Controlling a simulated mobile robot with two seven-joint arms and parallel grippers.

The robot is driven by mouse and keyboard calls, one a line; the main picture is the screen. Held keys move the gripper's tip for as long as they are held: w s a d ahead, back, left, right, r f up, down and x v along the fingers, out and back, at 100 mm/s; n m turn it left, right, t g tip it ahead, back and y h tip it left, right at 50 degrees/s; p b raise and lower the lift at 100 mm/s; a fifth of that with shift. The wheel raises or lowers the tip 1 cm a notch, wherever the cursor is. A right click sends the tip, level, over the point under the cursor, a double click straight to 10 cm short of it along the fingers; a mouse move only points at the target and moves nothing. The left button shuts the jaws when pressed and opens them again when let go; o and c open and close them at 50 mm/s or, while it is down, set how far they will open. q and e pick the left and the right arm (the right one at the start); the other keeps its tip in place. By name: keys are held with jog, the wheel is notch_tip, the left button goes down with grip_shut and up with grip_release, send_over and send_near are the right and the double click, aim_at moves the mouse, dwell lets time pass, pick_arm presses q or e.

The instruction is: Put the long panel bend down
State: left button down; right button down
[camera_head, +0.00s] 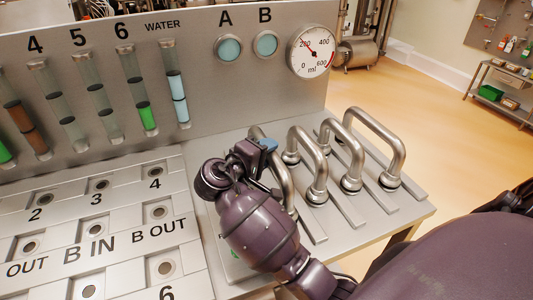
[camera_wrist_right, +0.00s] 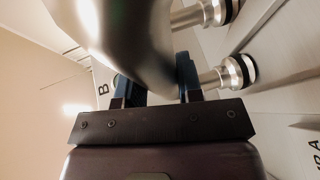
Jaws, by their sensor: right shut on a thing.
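Several shiny steel U-shaped bends stand on the right part of the panel deck. My right gripper (camera_head: 262,150) is at the leftmost bend (camera_head: 283,178), and its wrist hides much of that bend. In the wrist view the right gripper (camera_wrist_right: 157,90) is shut on a thick steel bend (camera_wrist_right: 130,35), with one finger on each side. Two steel pipe ends with dark rings (camera_wrist_right: 236,72) show to the right there. I cannot tell whether the held bend touches the deck. Which bend is the long panel bend is not clear. My left gripper is not in view.
Other bends (camera_head: 317,166) (camera_head: 378,130) stand close to the right of the gripper. The panel of labelled ports (camera_head: 120,215) lies to the left. An upright board with tubes and a gauge (camera_head: 311,51) rises behind. The deck's right edge drops to open floor (camera_head: 415,100).

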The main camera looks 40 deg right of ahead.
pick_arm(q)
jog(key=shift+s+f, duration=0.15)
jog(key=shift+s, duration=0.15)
pick_arm(e)
jog(key=shift+f, duration=0.15)
jog(key=c, duration=0.8)
grip_release()
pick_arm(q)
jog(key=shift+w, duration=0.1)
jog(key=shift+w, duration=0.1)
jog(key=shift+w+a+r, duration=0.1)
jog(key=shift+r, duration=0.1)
